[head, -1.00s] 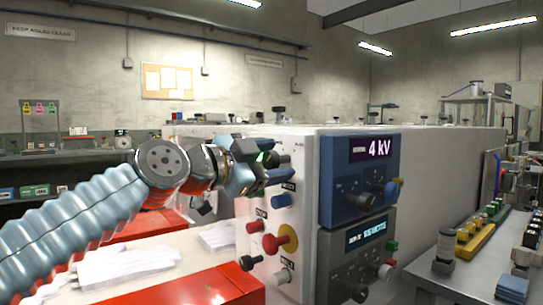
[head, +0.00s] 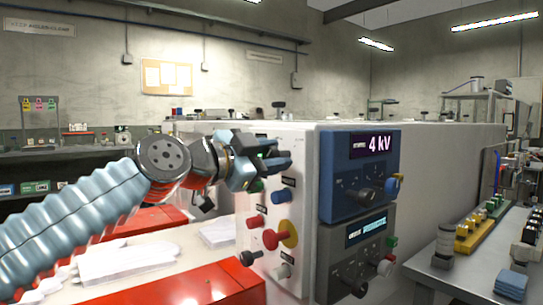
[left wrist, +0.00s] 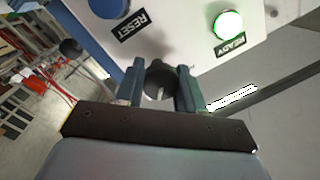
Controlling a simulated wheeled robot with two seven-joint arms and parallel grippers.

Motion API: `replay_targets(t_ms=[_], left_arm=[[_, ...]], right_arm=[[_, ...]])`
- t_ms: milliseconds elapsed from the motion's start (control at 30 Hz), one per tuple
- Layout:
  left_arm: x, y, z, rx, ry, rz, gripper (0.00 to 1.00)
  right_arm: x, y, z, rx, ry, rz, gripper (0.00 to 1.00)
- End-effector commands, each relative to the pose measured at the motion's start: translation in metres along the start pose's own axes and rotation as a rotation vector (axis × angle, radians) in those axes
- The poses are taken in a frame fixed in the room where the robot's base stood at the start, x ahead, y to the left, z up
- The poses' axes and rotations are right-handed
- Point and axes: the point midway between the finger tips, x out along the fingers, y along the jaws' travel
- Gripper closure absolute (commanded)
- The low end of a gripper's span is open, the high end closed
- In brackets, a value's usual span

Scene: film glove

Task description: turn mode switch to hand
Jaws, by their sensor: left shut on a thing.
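The mode switch is a dark round knob (left wrist: 158,80) with a pale line on its face in the left wrist view. It sits on a white panel, between the labels RESET and READY. My left gripper (head: 280,161) is at the upper part of the white panel (head: 299,215) in the head view and hides the knob there. In the left wrist view, the gripper's two fingers (left wrist: 158,88) are on either side of the knob, shut on it. My right gripper is not in view.
Below the gripper are a blue button (head: 279,198), a red button (head: 255,222) and a red mushroom button on yellow (head: 280,237). Blue and grey instrument faces are to the right, with knobs sticking out. White gloves (head: 120,263) lie on the bench left.

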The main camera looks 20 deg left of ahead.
Motion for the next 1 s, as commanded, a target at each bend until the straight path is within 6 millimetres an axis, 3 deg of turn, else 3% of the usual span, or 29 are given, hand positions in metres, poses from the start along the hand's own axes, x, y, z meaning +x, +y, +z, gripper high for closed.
replay_targets(t_ms=[1000], left_arm=[[0.0, -0.003, 0.0, -0.892, -0.075, 0.073, 0.93]], right_arm=[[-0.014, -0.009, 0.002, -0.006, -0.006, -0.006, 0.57]])
